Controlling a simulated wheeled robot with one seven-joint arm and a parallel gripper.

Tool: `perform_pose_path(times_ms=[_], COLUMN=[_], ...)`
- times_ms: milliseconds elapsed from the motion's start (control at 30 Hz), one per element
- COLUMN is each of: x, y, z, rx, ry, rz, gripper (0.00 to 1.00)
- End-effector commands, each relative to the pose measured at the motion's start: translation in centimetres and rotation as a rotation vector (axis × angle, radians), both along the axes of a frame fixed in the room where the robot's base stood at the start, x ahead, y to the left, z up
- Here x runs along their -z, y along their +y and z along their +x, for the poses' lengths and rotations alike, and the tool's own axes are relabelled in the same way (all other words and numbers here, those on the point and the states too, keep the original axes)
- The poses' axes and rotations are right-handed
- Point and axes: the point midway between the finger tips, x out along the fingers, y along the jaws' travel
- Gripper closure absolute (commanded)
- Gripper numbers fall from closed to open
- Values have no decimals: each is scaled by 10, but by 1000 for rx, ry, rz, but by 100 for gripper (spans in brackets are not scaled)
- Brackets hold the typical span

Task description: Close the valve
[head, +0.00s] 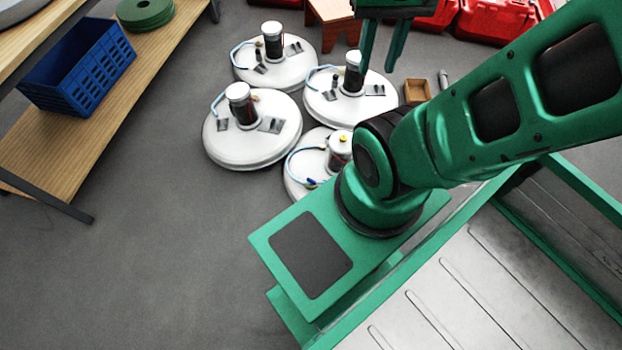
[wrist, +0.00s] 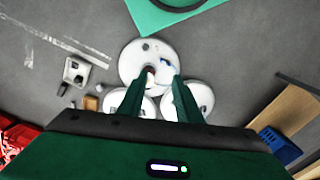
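Several white scrubber tanks stand on the floor, seen from above: one at the left (head: 225,150), one at the back (head: 245,72), one at the middle right (head: 325,105), and one partly behind my arm (head: 300,165). The last has a cap with a yellow top (head: 342,137), a pale blue hose and a small blue part (head: 311,183) that may be a valve. My gripper (head: 384,62) hangs high at the top, fingers apart and empty. In the wrist view its fingers (wrist: 158,84) point down over the tanks, with one tank (wrist: 133,62) beyond them. No valve handle is clearly readable.
A wooden shelf (head: 120,105) with a blue crate (head: 75,68) and green discs (head: 146,14) stands at the left. A wooden stool (head: 333,18), red cases (head: 497,20) and a small open box (head: 417,91) lie behind. Grey floor is clear at lower left.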

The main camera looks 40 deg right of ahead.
Motion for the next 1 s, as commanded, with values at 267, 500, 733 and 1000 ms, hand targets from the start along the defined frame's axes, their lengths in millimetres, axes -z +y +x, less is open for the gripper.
perform_pose_path(times_ms=[267,500,733,1000], x=[20,62,120,209], y=[-23,-48,-67,-81], z=[62,132,191,247], rx=[-92,-203,-315,-447], ry=[26,43,57,65], rz=[-42,-79,-102,-111], gripper=[69,69,69,69])
